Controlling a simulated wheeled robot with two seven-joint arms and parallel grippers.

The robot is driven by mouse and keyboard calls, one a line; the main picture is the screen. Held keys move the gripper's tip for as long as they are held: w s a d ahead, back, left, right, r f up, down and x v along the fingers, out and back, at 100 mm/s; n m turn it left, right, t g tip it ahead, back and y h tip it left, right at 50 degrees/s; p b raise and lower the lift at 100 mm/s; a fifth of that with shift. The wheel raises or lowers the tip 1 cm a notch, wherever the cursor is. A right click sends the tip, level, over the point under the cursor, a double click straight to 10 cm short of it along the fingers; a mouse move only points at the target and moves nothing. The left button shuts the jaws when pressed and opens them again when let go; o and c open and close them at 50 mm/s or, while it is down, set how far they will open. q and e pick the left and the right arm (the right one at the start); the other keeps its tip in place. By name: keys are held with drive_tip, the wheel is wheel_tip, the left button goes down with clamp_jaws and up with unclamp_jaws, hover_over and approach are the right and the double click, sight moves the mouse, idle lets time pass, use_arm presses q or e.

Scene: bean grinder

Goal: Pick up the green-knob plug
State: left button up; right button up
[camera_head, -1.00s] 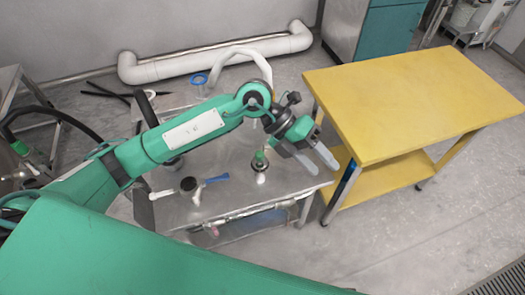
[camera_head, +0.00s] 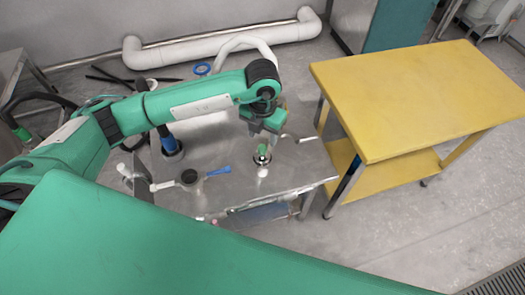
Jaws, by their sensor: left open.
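The green-knob plug (camera_head: 262,149) stands upright on the metal table, with a metallic collar under its green top. A small white patch shows just below it in the picture. My left gripper (camera_head: 264,136) hangs from the wrist, pointing down, right by the plug's top. Its jaws are open, but the fingers are small and partly hidden, so I cannot tell whether they are around the knob or just behind it. My right gripper is not in view.
The metal table (camera_head: 225,210) also bears a blue-handled portafilter (camera_head: 190,178) to the left and a dark and blue cylinder (camera_head: 170,143) behind it. A yellow table (camera_head: 410,100) stands at the right. A white pipe (camera_head: 220,45) runs along the wall.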

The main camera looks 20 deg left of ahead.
sight(263, 147)
use_arm(q)
drive_tip(key=shift+s+f, duration=0.1)
drive_tip(key=shift+f, duration=0.45)
drive_tip(key=f, duration=0.1)
drive_tip(key=f+p, duration=0.1)
drive_tip(key=f, duration=0.1)
drive_tip(key=shift+s+d+f, duration=0.15)
drive_tip(key=shift+s+f, duration=0.15)
drive_tip(key=shift+s, duration=0.1)
drive_tip(key=shift+f, duration=0.55)
drive_tip(key=c, duration=1)
clamp_jaws()
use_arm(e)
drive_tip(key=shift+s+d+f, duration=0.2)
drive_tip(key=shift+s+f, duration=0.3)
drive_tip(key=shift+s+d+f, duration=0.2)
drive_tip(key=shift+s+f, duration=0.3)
use_arm(q)
drive_tip(key=shift+r, duration=0.15)
